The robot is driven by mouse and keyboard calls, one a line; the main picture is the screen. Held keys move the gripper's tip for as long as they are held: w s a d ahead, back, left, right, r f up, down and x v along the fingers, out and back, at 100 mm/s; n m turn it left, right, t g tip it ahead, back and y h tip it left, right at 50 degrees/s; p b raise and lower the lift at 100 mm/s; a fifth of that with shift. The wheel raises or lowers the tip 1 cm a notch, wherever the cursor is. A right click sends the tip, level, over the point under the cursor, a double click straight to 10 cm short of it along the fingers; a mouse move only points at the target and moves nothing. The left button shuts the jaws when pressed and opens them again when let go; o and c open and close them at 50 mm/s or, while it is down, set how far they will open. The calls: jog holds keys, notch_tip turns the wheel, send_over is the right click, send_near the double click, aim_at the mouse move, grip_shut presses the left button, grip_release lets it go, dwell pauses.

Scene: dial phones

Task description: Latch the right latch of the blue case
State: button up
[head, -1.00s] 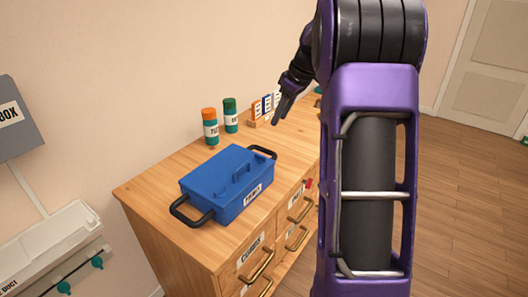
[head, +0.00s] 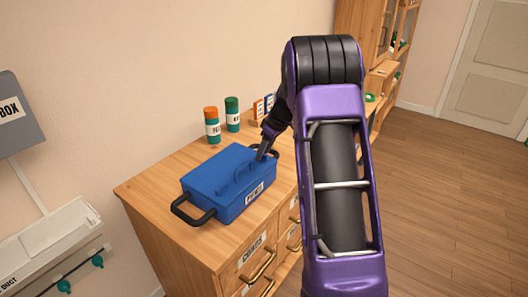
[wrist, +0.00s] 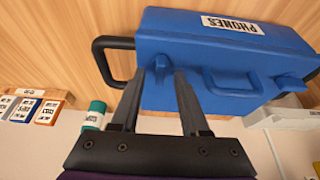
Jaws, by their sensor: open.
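The blue case (head: 228,184) sits shut on the wooden cabinet, with black side handles and a PHONES label on its front; it also shows in the wrist view (wrist: 225,60). Its lid handle (wrist: 230,83) stands in the middle of the top. One latch (wrist: 290,83) shows as a small blue tab at the right in the wrist view.
Two bottles, orange-capped (head: 212,125) and green-capped (head: 232,114), stand behind the case. A rack of small labelled cards (head: 262,106) is at the back. The cabinet top (head: 150,185) is clear at the left. A grey box (head: 18,115) hangs on the wall.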

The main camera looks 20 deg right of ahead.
jog(key=shift+f, duration=0.1)
grip_shut()
jog(key=shift+m, duration=0.3)
jog(key=m+h, duration=0.1)
jog(key=m, duration=0.2)
jog(key=shift+a+t+b, duration=0.2)
jog(key=shift+t+b, duration=0.1)
jog(key=m+h+p, duration=0.2)
jog(key=m, duration=0.2)
jog(key=shift+a+m, duration=0.15)
jog(key=shift+m, duration=0.25)
jog(key=m+h+p, duration=0.2)
jog(key=m+p, duration=0.1)
jog(key=m, duration=0.2)
jog(key=shift+a, duration=0.1)
jog(key=shift+w+m+g+h+p, duration=0.1)
jog(key=shift+m+g+h+p, duration=0.25)
jog(key=shift+m, duration=0.75)
jog(key=shift+m+g+h+p, duration=0.15)
jog(key=shift+m+g+p, duration=0.25)
jog(key=shift+m, duration=0.7)
